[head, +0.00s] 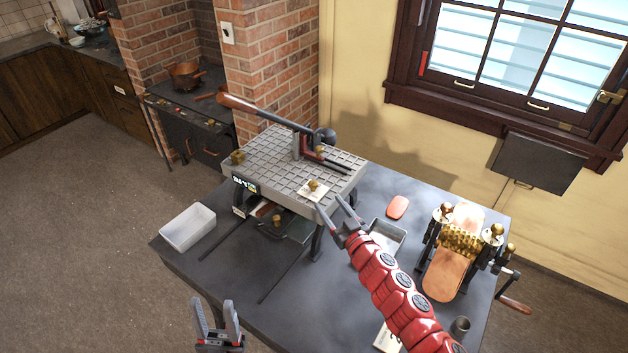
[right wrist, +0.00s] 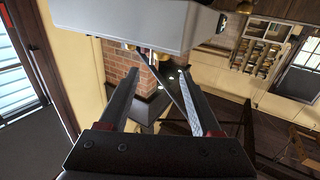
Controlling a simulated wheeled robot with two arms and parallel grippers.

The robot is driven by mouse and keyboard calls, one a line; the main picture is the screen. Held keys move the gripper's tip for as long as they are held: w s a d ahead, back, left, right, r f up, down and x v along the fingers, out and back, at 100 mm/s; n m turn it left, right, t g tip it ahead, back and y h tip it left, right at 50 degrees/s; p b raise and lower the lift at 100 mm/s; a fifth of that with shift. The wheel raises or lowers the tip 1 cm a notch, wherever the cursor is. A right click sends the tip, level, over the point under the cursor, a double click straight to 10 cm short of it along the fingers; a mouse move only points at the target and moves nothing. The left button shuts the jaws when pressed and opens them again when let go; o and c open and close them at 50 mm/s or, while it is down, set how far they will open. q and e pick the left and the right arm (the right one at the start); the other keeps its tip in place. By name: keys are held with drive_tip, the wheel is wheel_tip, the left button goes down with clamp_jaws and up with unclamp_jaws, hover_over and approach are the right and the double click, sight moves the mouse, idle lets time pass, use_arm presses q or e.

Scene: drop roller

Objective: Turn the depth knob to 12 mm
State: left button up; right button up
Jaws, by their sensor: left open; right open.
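A brass knob (head: 314,184) stands on a small white plate (head: 305,193) at the near right of the grey gridded top (head: 265,165) of a bench machine. The plate looks like a dial, but its marks are too small to read. Other brass knobs sit at the top's left corner (head: 237,157) and below the top (head: 277,217). My right gripper (head: 331,203) is open and empty, close to the near right edge of the top. In the right wrist view its fingers (right wrist: 158,72) reach under a grey slab (right wrist: 135,22). My left gripper (head: 215,303) is open and empty, off the table's front.
A white tray (head: 188,228) stands at the table's left. Right of the machine are a metal tray (head: 388,236), an orange piece (head: 397,207) and a brass roller device (head: 458,243) with a crank. A long wooden-handled lever (head: 250,107) extends above the machine.

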sight(317, 186)
drive_tip(key=p+x, duration=0.1)
drive_tip(key=x, duration=0.6)
drive_tip(key=shift+a+r+p, duration=0.15)
drive_tip(key=shift+a+p, duration=0.05)
drive_tip(key=shift+p, duration=0.2)
drive_tip(key=shift+x, duration=1.05)
drive_tip(key=shift+w+a, duration=0.3)
drive_tip(key=shift+w, duration=0.15)
clamp_jaws()
